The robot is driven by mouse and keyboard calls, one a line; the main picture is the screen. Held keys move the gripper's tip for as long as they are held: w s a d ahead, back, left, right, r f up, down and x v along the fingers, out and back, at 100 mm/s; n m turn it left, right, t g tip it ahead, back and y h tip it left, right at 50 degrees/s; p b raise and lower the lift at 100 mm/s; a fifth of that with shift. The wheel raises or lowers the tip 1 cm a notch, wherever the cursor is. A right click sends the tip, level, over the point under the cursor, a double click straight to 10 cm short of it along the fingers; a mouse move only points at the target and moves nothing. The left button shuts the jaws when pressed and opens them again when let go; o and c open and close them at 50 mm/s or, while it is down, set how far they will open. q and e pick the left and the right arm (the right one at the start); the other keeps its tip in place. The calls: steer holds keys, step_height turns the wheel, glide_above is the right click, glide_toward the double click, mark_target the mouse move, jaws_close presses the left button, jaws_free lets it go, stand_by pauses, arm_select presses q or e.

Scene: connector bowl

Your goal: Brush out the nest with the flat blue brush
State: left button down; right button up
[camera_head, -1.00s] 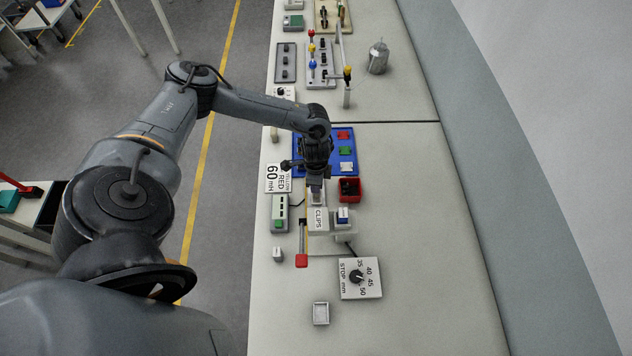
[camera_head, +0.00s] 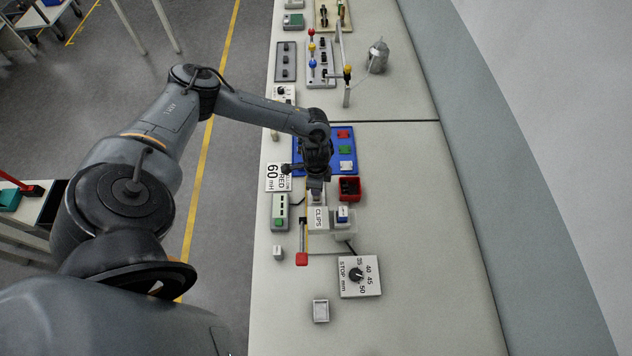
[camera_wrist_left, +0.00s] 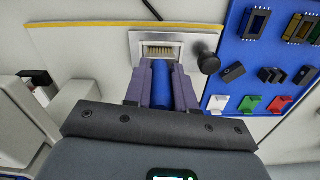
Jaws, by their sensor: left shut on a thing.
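My left gripper (camera_wrist_left: 161,75) is shut on the blue brush (camera_wrist_left: 162,92), whose handle lies between the two fingers. Pale tan bristles (camera_wrist_left: 160,50) show just beyond the fingertips, inside the light metal rim of the nest (camera_wrist_left: 208,40). I cannot tell how firmly the bristles touch the nest floor. In the head view my left gripper (camera_head: 316,184) points down over the bench, just behind the CLIPS box, and hides most of the nest and brush. My right gripper is not in view.
A blue board (camera_head: 352,136) with small parts lies beside the gripper. A red bin (camera_head: 350,197) stands close on the right, and the CLIPS box (camera_head: 318,220) in front. A STOP dial box (camera_head: 360,277) and small tray (camera_head: 320,311) are nearer.

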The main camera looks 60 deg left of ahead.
arm_select(q)
steer(key=shift+s+d, duration=0.15)
steer(key=shift+d, duration=0.1)
steer(key=shift+a, duration=0.1)
steer(key=shift+w+a, duration=0.35)
steer(key=shift+a, duration=0.25)
steer(key=shift+s+d+p, duration=0.1)
steer(key=shift+d+p, duration=0.05)
steer(key=shift+p, duration=0.15)
steer(key=shift+s+d+p, duration=0.25)
steer(key=shift+d+p, duration=0.25)
steer(key=shift+d, duration=0.05)
steer(key=shift+a+f, duration=0.15)
steer(key=shift+w+a, duration=0.3)
steer(key=shift+a, duration=0.3)
steer(key=shift+d, duration=0.1)
